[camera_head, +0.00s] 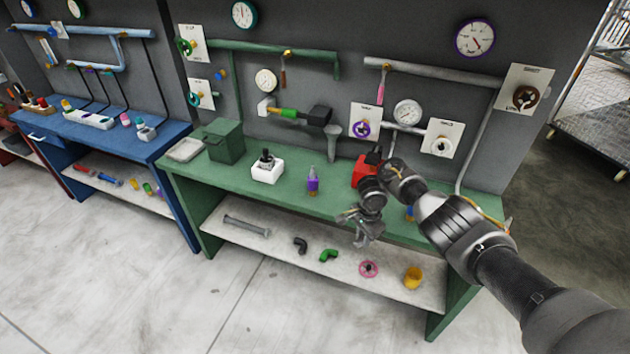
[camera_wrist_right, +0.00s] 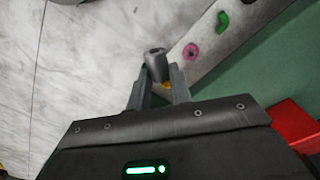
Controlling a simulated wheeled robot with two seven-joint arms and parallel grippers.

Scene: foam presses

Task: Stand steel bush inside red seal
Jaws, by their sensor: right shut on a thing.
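The red seal (camera_head: 369,268) is a pinkish-red ring lying on the lower shelf of the green bench, between a green elbow and a yellow cup. It also shows in the right wrist view (camera_wrist_right: 190,52), up and right of the fingertips. My right gripper (camera_head: 357,232) hangs in front of the bench's front edge, above and left of the seal. In the wrist view it is shut on the steel bush (camera_wrist_right: 155,64), a grey hollow cylinder at the fingertips, apart from the seal. In the head view I cannot make out the bush clearly. My left gripper is out of view.
The lower shelf (camera_head: 325,275) also holds a grey bar (camera_head: 247,226), a black elbow (camera_head: 300,245), the green elbow (camera_head: 328,255) and the yellow cup (camera_head: 413,277). The green benchtop (camera_head: 225,183) overhangs the shelf. The floor in front is clear.

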